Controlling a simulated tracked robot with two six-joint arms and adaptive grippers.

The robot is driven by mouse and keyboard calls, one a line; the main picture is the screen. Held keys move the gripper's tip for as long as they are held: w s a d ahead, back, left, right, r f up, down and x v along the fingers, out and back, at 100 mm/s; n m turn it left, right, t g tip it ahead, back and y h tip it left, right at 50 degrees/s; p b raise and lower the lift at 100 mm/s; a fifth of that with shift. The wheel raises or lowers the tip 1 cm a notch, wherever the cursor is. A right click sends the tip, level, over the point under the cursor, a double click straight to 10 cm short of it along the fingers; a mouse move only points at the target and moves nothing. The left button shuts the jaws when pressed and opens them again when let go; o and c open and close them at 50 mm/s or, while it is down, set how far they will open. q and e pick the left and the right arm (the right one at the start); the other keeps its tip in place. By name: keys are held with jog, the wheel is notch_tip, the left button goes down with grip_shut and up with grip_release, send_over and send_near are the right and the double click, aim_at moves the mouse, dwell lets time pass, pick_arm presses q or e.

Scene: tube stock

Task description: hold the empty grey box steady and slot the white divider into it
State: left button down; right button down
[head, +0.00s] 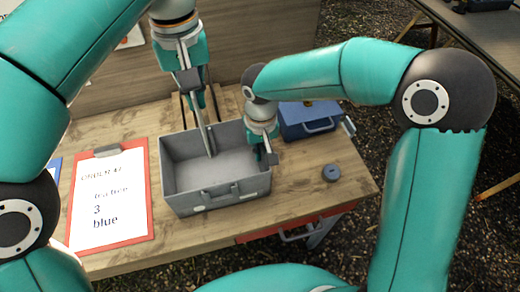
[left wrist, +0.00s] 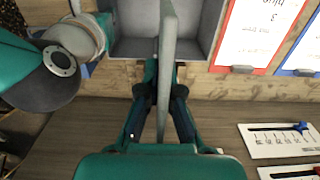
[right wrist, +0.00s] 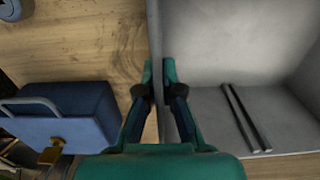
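The grey box (head: 218,197) stands open on the wooden table, its inside bare except for two thin parallel strips (right wrist: 246,118) on the floor, seen in the right wrist view. My left gripper (head: 196,88) is above the box's back part, shut on the white divider (head: 208,138). The divider is seen nearly edge-on between the fingers in the left wrist view (left wrist: 167,50); its lower end reaches down into the box opening. Whether it touches the floor or strips I cannot tell. My right gripper (right wrist: 158,75) has one finger on each side of the box's side wall and is shut on it.
A blue box with a handle (head: 312,122) stands right of the grey box. A dark blue round piece (head: 331,173) lies on the table at the right. A red clipboard (head: 150,224) with a printed sheet lies at the left. A wooden panel rises behind the table.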

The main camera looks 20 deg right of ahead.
pick_arm(q)
jog(key=shift+s+f, duration=0.15)
jog(key=shift+f, duration=3.7)
jog(key=shift+r, duration=0.1)
jog(key=shift+f, duration=0.9)
jog(key=shift+f, duration=0.15)
jog(key=shift+f, duration=1.35)
jog(key=shift+f, duration=0.2)
jog(key=shift+f, duration=1.3)
